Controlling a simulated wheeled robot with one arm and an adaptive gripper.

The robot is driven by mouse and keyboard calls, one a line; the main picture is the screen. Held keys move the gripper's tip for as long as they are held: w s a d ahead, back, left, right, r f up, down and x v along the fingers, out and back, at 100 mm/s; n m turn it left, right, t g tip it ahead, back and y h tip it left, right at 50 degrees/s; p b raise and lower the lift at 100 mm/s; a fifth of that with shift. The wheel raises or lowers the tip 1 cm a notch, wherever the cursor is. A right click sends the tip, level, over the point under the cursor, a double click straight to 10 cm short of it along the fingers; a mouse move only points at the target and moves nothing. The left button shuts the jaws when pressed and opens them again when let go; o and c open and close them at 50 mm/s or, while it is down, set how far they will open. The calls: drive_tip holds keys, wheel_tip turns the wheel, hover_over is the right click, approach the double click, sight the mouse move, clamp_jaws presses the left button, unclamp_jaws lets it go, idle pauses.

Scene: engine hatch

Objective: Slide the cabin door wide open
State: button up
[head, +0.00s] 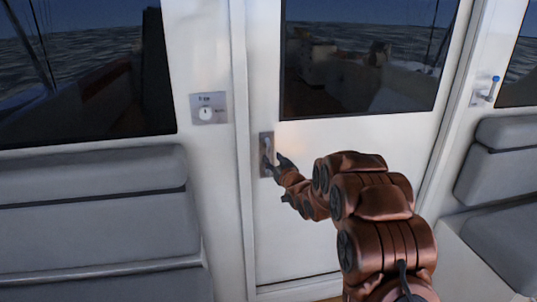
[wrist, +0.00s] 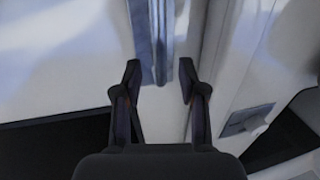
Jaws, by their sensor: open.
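The cabin door (head: 350,190) is white with a large dark window (head: 365,55) in its upper part. Its left edge lies against the white frame, so it looks shut. A grey handle plate (head: 266,142) sits near that left edge, below the window. My gripper (head: 275,163) is open at the handle plate, its fingers covering part of it; I cannot tell if they touch. In the wrist view my gripper (wrist: 160,75) has its two dark fingers apart. A shiny bluish-grey upright strip (wrist: 162,25) shows beyond and between the fingertips. Nothing is clearly held.
A switch plate with a round knob (head: 206,108) is on the wall left of the door. Grey padded seats stand at left (head: 95,195) and right (head: 500,165). A small blue-tipped latch (head: 491,90) is on the right wall. Dark windows flank the door.

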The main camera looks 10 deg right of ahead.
sight(269, 173)
drive_tip(key=shift+w+a+f+p, duration=0.1)
drive_tip(key=shift+w+a+p, duration=0.15)
drive_tip(key=shift+w, duration=0.85)
drive_tip(key=shift+w+a+p, duration=0.2)
drive_tip(key=shift+w+p, duration=0.05)
drive_tip(key=shift+w, duration=0.8)
drive_tip(key=shift+c, duration=0.2)
clamp_jaws()
